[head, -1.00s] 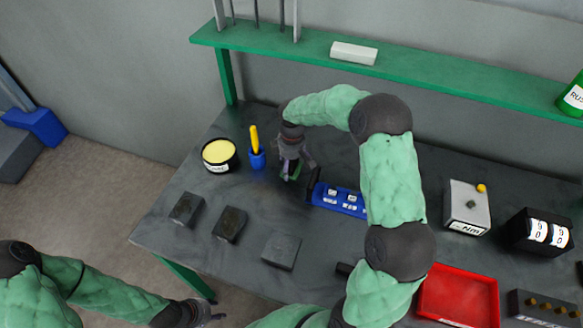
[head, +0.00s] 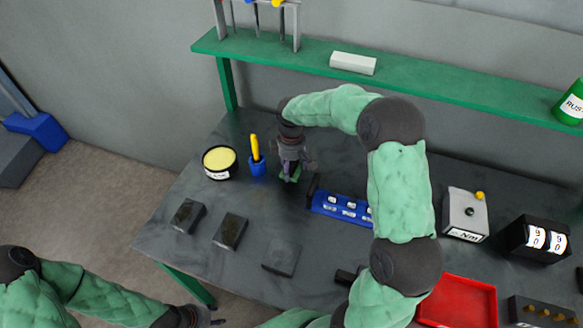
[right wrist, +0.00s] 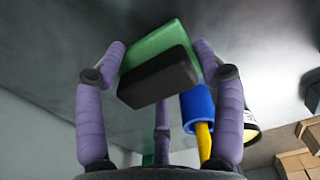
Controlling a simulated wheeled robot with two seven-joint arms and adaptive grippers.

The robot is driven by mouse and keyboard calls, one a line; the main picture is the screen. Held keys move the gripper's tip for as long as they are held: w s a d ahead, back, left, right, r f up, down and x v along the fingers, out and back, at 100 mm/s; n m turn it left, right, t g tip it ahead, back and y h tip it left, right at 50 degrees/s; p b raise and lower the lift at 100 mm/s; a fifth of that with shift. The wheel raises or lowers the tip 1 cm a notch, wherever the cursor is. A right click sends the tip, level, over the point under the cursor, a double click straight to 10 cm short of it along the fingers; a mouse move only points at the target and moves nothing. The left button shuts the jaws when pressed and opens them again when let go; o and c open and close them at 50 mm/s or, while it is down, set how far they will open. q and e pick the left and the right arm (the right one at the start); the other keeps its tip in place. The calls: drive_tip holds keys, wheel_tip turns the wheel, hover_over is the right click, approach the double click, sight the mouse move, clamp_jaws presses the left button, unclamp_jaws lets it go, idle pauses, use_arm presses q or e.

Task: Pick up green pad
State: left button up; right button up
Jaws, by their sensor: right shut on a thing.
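The green pad (right wrist: 149,42) has a black block (right wrist: 158,77) on its near face and lies between the fingers of my right gripper (right wrist: 160,55) in the right wrist view. Both fingertips press against its sides. In the head view my right gripper (head: 290,170) points down over the dark table, with a bit of the pad (head: 289,179) showing beneath it. Whether the pad touches the table is hard to tell. My left gripper (head: 200,316) is at the bottom edge, away from the table's objects; its fingers are too small to read.
A blue cup with a yellow stick (head: 257,165) and a yellow-topped tin (head: 220,160) stand just left of my right gripper. A blue rack (head: 342,206) is close on its right. Several dark blocks (head: 230,230) lie in front. A green shelf (head: 420,77) runs behind.

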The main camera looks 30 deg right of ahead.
drive_tip(key=s+a+r+p, duration=0.2)
drive_tip(key=s+a+r, duration=0.4)
drive_tip(key=s+r, duration=0.2)
drive_tip(key=shift+s+a, duration=0.25)
drive_tip(key=shift+s, duration=1.1)
drive_tip(key=shift+r, duration=0.1)
drive_tip(key=o, duration=0.6)
drive_tip(key=c, duration=0.4)
drive_tip(key=shift+c, duration=0.2)
